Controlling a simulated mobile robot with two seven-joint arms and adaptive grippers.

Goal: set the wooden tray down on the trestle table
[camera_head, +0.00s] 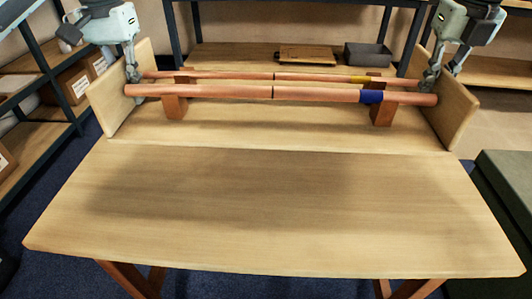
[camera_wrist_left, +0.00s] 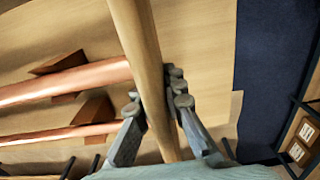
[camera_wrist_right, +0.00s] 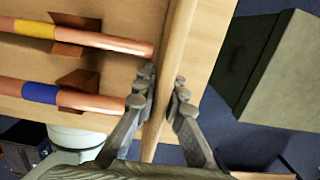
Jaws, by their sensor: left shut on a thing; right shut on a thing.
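The wooden tray (camera_head: 270,130) has an upright board at each end and carries copper pipes (camera_head: 200,91) lying across wooden saddles (camera_head: 175,107). It is at the far side of the pale trestle table (camera_head: 260,205), its near edge overlapping the tabletop in the head view. I cannot tell whether it touches the table or hangs above it. My left gripper (camera_head: 132,75) is shut on the left end board (camera_wrist_left: 145,60). My right gripper (camera_head: 430,78) is shut on the right end board (camera_wrist_right: 178,50). The tray's underside is hidden.
The near tabletop is bare, with a broad soft shadow on it. Shelving with cardboard boxes (camera_head: 75,85) stands at the left. A back shelf holds a wooden board (camera_head: 305,54) and a grey bin (camera_head: 367,54). A dark green box (camera_head: 505,180) stands close at the table's right.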

